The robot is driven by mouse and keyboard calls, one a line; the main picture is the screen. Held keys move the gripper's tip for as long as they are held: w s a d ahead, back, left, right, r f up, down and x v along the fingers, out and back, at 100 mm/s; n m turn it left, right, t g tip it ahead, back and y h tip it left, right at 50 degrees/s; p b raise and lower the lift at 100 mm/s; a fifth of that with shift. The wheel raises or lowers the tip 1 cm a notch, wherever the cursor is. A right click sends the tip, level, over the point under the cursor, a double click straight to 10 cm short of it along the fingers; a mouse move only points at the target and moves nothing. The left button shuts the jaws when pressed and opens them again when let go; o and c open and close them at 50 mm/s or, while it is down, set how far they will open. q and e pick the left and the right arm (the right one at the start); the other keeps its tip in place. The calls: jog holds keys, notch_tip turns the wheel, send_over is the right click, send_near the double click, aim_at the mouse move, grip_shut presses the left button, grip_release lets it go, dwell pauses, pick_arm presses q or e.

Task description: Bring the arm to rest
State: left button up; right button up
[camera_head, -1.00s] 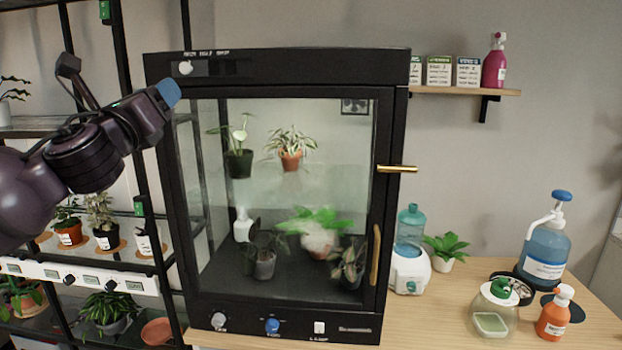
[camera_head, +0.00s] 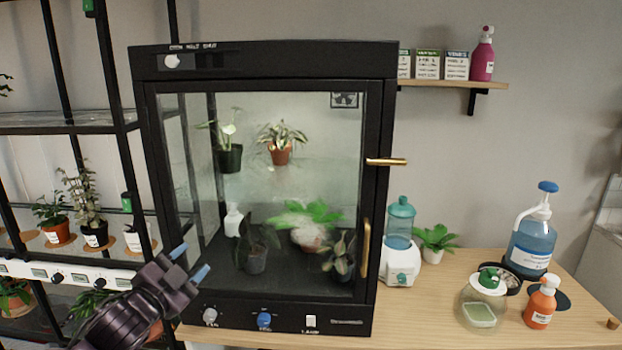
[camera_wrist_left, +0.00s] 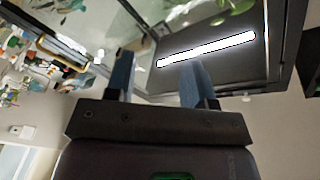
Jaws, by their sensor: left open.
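My left gripper (camera_head: 189,264) is low at the left in the head view, in front of the lower left corner of the black plant cabinet (camera_head: 262,62). Its two blue fingertips are apart with nothing between them. In the left wrist view my left gripper (camera_wrist_left: 158,80) also shows open and empty, with a bright lamp strip (camera_wrist_left: 206,49) beyond the fingers. The cabinet's glass door looks shut, with several potted plants behind it. My right gripper is in neither view.
A shelf rack (camera_head: 110,128) with potted plants stands at the left. On the wooden table (camera_head: 420,315) at the right are a teal-topped humidifier (camera_head: 399,243), a small plant (camera_head: 435,240), a glass jar (camera_head: 482,300), an orange bottle (camera_head: 541,303) and a blue pump bottle (camera_head: 532,240).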

pick_arm(q)
jog(key=s+a+f+n+g+y, duration=0.15)
jog(key=s+f+n, duration=0.3)
jog(key=f, duration=0.45)
jog(key=s+a+f+n+g+y, duration=0.1)
jog(key=s+f+n+y, duration=0.15)
jog(key=s+f, duration=0.55)
jog(key=s+a+f+n+g+y, duration=0.2)
jog(key=s+f+n+g, duration=0.2)
jog(key=s+f, duration=1.2)
jog(key=shift+s+f+n, duration=0.3)
jog(key=shift+s+n, duration=0.2)
jog(key=shift+s, duration=0.15)
